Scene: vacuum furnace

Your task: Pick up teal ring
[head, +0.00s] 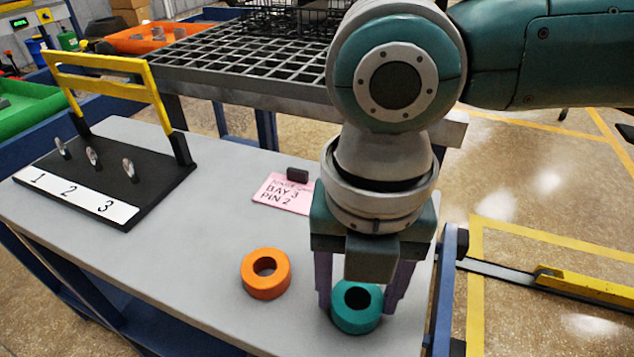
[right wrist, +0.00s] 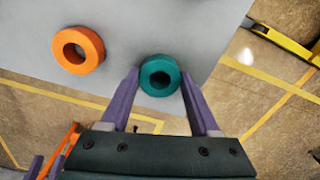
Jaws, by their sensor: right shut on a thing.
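The teal ring (head: 356,321) lies flat on the grey table near its right front edge. It also shows in the right wrist view (right wrist: 160,63). My right gripper (head: 357,303) points down over it, with one purple finger on each side of the ring, shut on its outer wall. In the right wrist view the fingertips (right wrist: 160,75) flank the ring. The ring looks to be resting on the tabletop.
An orange ring (head: 265,288) lies to the left of the teal one. A pink card (head: 283,190) reads "BAY 3 PIN 2", with a small dark block (head: 297,174) on it. A black board (head: 150,195) with pins numbered 1 to 3 and a yellow frame (head: 98,58) stands left. A dark grid rack (head: 230,62) stands behind.

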